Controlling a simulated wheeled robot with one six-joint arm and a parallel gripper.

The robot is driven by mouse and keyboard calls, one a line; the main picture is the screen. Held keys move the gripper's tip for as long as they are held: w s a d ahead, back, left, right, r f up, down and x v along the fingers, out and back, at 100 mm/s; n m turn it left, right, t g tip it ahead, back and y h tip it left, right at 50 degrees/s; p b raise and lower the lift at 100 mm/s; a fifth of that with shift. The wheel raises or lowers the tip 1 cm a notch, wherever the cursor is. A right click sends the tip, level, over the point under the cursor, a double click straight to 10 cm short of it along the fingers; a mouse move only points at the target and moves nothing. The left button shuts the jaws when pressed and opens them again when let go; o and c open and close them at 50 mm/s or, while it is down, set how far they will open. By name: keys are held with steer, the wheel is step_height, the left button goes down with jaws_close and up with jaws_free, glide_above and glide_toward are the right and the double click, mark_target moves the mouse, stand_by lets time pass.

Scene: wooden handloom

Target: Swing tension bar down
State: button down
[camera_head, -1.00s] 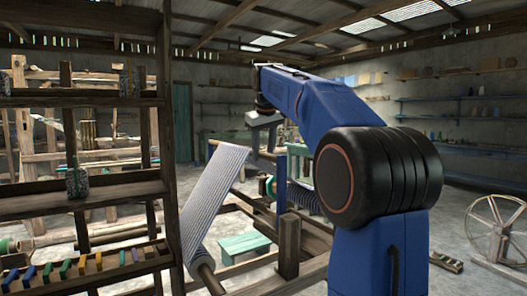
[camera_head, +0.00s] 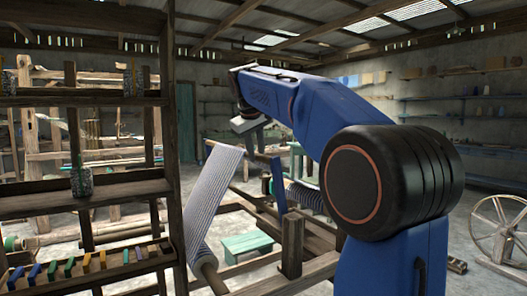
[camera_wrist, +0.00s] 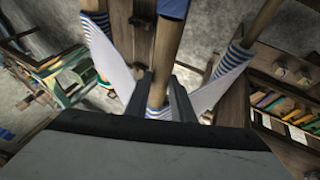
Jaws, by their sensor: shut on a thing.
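The tension bar (camera_head: 228,149) is a wooden rod at the top of the loom, in front of my arm in the head view. A blue lever (camera_head: 278,185) meets its right end and leans. My gripper (camera_head: 254,143) is at the bar, its fingertips hard to make out in the head view. In the wrist view my gripper (camera_wrist: 161,84) has its two dark fingers on either side of the wooden bar (camera_wrist: 167,48) and is shut on it. A blue end (camera_wrist: 174,8) shows at the top edge.
A dark wooden shelf rack (camera_head: 85,188) with small coloured pieces stands close at the left. The loom's wooden post (camera_head: 292,245) rises below my arm. A green bench (camera_head: 246,246) stands on the floor behind. A spinning wheel (camera_head: 497,232) is at the far right.

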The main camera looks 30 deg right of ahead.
steer(key=a+f+n+t+h, duration=0.1)
steer(key=a+f+h, duration=0.6)
steer(key=a+f, duration=0.3)
steer(key=a, duration=0.4)
steer(key=shift+s+n, duration=0.25)
steer(key=shift+n, duration=0.15)
steer(key=c, duration=1.5)
jaws_free()
steer(key=shift+a+f, duration=0.1)
steer(key=shift+a, duration=0.1)
steer(key=shift+c, duration=0.2)
steer(key=shift+r, duration=0.25)
